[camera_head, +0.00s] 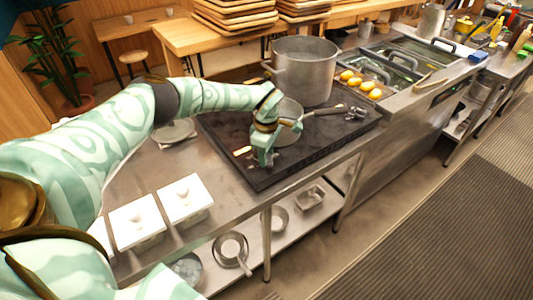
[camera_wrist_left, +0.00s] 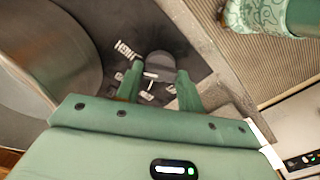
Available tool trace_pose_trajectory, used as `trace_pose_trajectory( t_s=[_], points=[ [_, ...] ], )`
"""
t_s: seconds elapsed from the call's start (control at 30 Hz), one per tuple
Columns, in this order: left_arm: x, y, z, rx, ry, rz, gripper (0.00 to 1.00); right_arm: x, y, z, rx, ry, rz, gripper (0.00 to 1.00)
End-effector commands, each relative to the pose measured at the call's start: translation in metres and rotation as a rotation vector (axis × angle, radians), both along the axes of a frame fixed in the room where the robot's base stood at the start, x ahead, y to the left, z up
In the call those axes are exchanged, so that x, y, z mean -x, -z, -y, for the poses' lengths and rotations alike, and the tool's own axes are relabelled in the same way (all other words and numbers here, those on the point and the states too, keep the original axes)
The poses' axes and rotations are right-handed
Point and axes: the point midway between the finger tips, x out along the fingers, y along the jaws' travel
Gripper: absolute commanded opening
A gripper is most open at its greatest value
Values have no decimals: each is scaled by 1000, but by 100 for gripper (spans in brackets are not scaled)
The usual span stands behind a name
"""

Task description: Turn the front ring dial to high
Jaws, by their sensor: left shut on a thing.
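In the head view a black cooktop (camera_head: 225,140) lies on the steel counter. My left gripper (camera_head: 262,160) points down at its front part, beside a small pan (camera_head: 290,130). In the left wrist view, the dark round front ring dial (camera_wrist_left: 168,66) sits between the two green fingers of my left gripper (camera_wrist_left: 158,88), with a light bar and white markings near it. The fingers are shut on the dial. Its setting is too small to read. In the head view the gripper hides the dial. My right gripper is in neither view.
A large steel pot (camera_head: 305,72) stands at the back of the cooktop. Another dial (camera_head: 355,113) is at its right end. White lidded containers (camera_head: 186,200) stand on the counter at front left. Yellow items (camera_head: 358,82) lie behind. The floor in front is clear.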

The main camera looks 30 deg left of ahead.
Motion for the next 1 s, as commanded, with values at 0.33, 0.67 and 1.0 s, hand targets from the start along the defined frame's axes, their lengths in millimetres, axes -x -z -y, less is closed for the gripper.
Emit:
trace_pose_trajectory(
  t_s=[0.33,0.67,1.0],
  points=[
    [-2,-2,-1,0,145,5,15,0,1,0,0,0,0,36],
    [-2,-2,-1,-1,175,5,15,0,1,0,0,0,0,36],
    [-1,-2,-1,-1,175,5,60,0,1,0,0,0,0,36]
  ],
)
